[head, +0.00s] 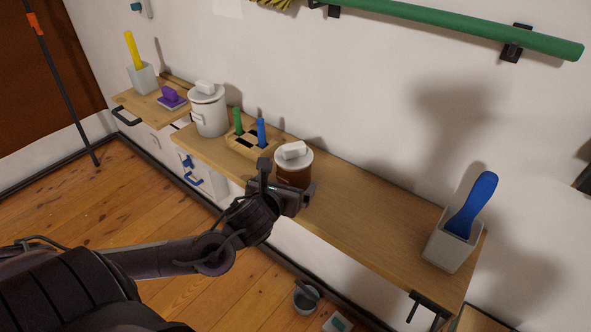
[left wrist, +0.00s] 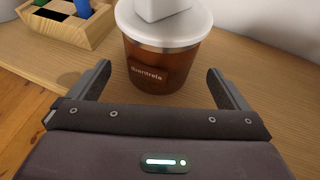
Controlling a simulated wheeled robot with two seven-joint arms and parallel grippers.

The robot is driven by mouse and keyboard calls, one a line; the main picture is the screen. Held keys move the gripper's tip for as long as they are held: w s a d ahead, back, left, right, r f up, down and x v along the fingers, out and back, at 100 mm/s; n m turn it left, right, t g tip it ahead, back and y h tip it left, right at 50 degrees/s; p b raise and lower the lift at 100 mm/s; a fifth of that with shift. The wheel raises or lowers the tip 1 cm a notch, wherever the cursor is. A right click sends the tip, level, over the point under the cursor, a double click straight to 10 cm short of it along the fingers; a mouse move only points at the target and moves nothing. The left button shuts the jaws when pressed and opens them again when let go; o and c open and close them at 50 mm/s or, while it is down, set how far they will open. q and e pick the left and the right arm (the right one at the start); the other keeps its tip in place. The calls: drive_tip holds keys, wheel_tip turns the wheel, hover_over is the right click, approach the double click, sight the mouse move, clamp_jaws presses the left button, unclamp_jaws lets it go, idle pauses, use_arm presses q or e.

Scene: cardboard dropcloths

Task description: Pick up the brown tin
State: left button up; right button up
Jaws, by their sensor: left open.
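The brown tin (head: 291,175) stands upright on the wooden shelf, with a white lid and a white block-like knob on top. It also shows in the left wrist view (left wrist: 160,66), with a printed label on its front. My left gripper (head: 284,183) is open in front of the tin. In the left wrist view its two fingers (left wrist: 160,82) point toward the tin, one on each side of its lower part, with gaps visible. The gripper hides part of the tin's lower front in the head view. My right gripper is not in view.
A wooden holder (head: 245,146) with green and blue handles stands left of the tin, near a white lidded canister (head: 208,113). A grey pot (head: 449,247) with a blue tool stands at the shelf's right end. The shelf (head: 370,221) between tin and pot is clear. The wall is close behind.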

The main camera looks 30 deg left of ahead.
use_arm(q)
drive_tip(key=x, duration=0.5)
drive_tip(key=shift+w+f+p, duration=0.15)
drive_tip(key=shift+f+p, duration=0.1)
drive_tip(key=shift+p, duration=0.05)
drive_tip(key=c, duration=1.2)
drive_tip(key=shift+a+r, duration=0.1)
drive_tip(key=shift+c, duration=0.7)
drive_tip(key=shift+r, duration=0.1)
